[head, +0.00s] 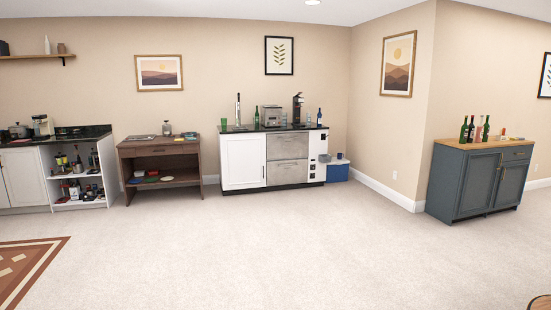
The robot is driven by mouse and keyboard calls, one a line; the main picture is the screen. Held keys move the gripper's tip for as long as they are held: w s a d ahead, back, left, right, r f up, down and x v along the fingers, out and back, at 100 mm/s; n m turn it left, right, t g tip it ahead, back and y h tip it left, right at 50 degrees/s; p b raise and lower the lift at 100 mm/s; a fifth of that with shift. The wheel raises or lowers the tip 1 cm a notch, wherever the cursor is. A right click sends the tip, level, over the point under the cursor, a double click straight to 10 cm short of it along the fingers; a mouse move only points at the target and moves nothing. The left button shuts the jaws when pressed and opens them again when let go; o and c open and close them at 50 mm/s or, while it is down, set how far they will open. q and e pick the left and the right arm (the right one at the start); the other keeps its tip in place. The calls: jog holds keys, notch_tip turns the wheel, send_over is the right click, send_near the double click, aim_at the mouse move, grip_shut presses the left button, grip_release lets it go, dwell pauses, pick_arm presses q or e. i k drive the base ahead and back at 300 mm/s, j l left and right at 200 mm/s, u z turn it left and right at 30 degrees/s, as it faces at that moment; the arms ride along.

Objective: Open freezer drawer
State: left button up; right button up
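Across the room, against the back wall, a low bar unit with a black top (272,128) holds two stacked grey metal drawer fronts (287,159), both shut. I cannot tell from here which one is the freezer drawer. A white cabinet door (243,162) is to the left of the drawers, and a narrow white panel with small dark slots (318,156) is to their right. Bottles and machines stand on the top. Neither of my grippers shows in the head view.
Open pale carpet (260,235) lies before the drawers. A wooden side table (160,151) stands left of the bar unit, a blue cooler (338,172) right of it. A dark blue cabinet (472,184) stands at right. A patterned rug (40,253) lies at lower left.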

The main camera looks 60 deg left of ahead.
aim_at(281, 171)
jog(key=u, duration=1.4)
